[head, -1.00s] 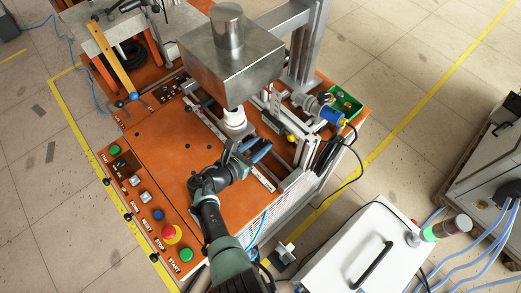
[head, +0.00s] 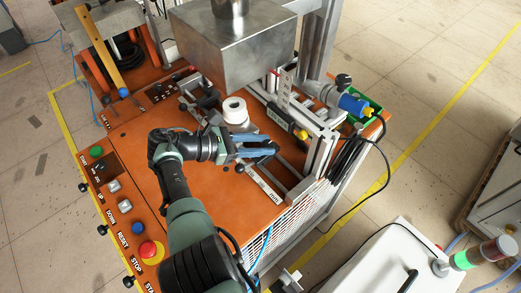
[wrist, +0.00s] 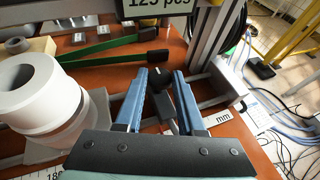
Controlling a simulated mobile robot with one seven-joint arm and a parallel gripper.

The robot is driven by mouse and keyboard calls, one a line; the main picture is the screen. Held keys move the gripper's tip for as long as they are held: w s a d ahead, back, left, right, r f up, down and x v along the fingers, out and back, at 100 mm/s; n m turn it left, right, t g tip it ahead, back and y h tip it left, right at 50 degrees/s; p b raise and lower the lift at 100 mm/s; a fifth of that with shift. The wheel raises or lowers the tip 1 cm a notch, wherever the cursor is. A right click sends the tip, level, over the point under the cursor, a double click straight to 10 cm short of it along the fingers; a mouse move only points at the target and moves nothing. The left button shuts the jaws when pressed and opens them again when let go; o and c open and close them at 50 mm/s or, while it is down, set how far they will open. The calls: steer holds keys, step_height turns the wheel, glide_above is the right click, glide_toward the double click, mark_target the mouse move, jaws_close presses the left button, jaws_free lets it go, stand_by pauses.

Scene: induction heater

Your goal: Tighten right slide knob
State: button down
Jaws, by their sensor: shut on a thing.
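The right slide knob (wrist: 163,106) is small and black and shows between the two blue fingers of my gripper (wrist: 163,80) in the wrist view. The fingers are shut on it; its exact contact points are partly hidden. In the head view, my gripper (head: 262,152) lies low over the slide rails, just in front of the white ring-shaped part (head: 234,110). This white part also shows large at the left in the wrist view (wrist: 30,90). The scale strip (head: 264,185) runs along the rail beside the gripper.
A large metal block (head: 232,52) hangs above and behind the gripper. A metal frame with a blue-ended cylinder (head: 354,105) stands to the right. The orange panel (head: 135,140) is largely clear at the left; buttons, including a red emergency stop (head: 148,250), line its edge.

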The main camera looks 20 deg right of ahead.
steer(key=shift+d+r, duration=0.1)
steer(key=shift+r, duration=0.05)
stand_by(0.3)
steer(key=c, duration=0.5)
jaws_free()
steer(key=b+v, duration=0.2)
steer(key=v, duration=1.1)
steer(key=shift+w, duration=0.1)
steer(key=shift+d, duration=0.1)
